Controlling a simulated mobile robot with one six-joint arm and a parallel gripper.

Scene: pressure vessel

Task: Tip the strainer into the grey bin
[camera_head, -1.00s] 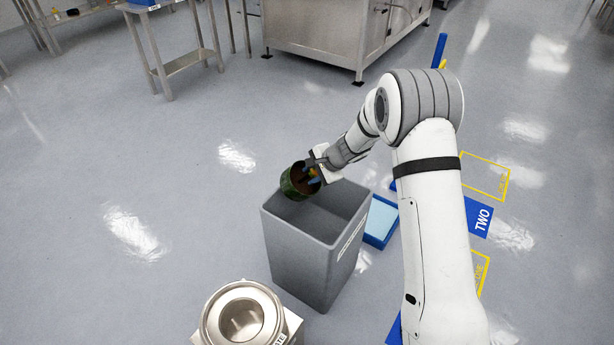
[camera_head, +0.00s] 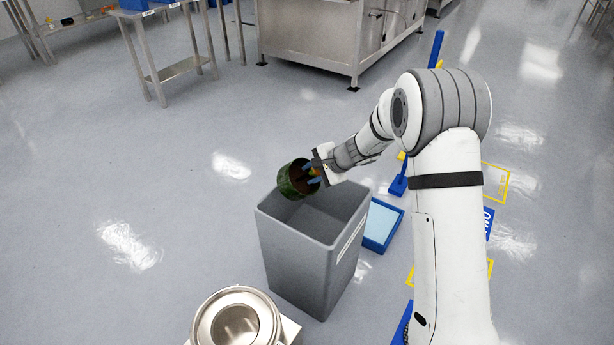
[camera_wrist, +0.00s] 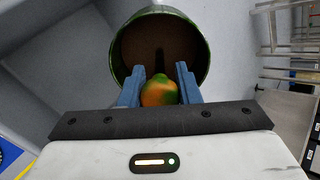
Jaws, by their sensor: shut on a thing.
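The strainer (camera_head: 294,181) is a dark green cup with a brown inside, seen over the far left rim of the grey bin (camera_head: 290,245). My gripper (camera_head: 314,176) is shut on it. In the wrist view the strainer (camera_wrist: 201,40) fills the top middle, its round mouth turned toward the camera. The blue fingers of my gripper (camera_wrist: 160,88) reach to its near side, with an orange and green part (camera_wrist: 159,91) between them. The strainer looks tilted in the head view. The bin is open at the top; its floor is hidden, and I cannot tell what it holds.
A steel vessel (camera_head: 225,309) with a round opening stands at the front, left of the bin. A blue tray (camera_head: 383,224) lies on the floor right of the bin. Steel tables (camera_head: 180,68) and a large steel cabinet (camera_head: 310,40) stand at the back. The floor at left is clear.

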